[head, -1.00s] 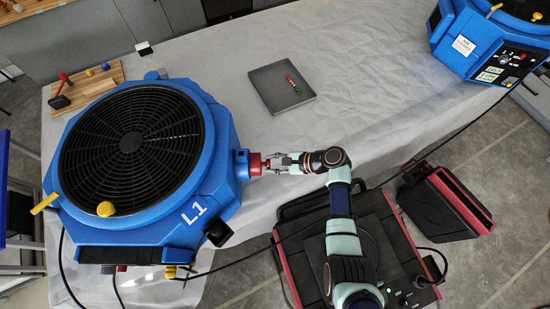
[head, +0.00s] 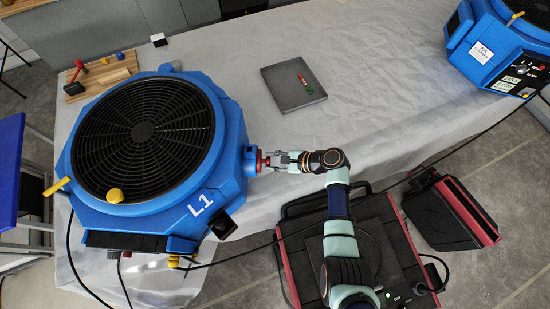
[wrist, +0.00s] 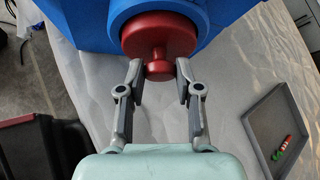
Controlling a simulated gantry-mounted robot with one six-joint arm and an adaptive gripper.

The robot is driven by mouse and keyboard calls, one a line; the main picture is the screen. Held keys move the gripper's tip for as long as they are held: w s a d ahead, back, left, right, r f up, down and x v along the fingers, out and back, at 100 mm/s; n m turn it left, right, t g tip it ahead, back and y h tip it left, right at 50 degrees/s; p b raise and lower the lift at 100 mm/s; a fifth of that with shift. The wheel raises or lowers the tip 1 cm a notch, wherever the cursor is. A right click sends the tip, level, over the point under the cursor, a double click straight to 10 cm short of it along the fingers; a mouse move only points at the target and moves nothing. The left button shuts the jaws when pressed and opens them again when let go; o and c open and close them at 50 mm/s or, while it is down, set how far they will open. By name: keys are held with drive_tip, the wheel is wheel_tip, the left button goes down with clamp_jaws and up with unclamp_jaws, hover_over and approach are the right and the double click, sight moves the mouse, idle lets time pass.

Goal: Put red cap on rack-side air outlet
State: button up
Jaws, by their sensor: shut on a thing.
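The blue machine marked L1 (head: 208,204) stands on the covered table with a round blue outlet (head: 249,160) on its right side. The red cap (head: 260,161) is at this outlet, its broad disc against the round blue mouth in the wrist view (wrist: 158,35). How deep it sits I cannot tell. My gripper (head: 270,161) reaches in from the right, in line with the outlet. In the wrist view my gripper (wrist: 159,70) has one finger on each side of the cap's small red knob and is shut on it.
A grey tray (head: 278,94) with a small red and green item lies behind my arm. A wooden board (head: 112,74) with tools is at the back left. Another blue machine (head: 490,45) stands at the far right. A black and red case is at the lower right.

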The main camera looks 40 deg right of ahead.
drive_tip(key=shift+w+a, duration=0.45)
drive_tip(key=shift+a, duration=0.05)
drive_tip(key=o, duration=1.1)
drive_tip(key=shift+s+d, duration=2.1)
drive_tip(key=shift+d, duration=0.05)
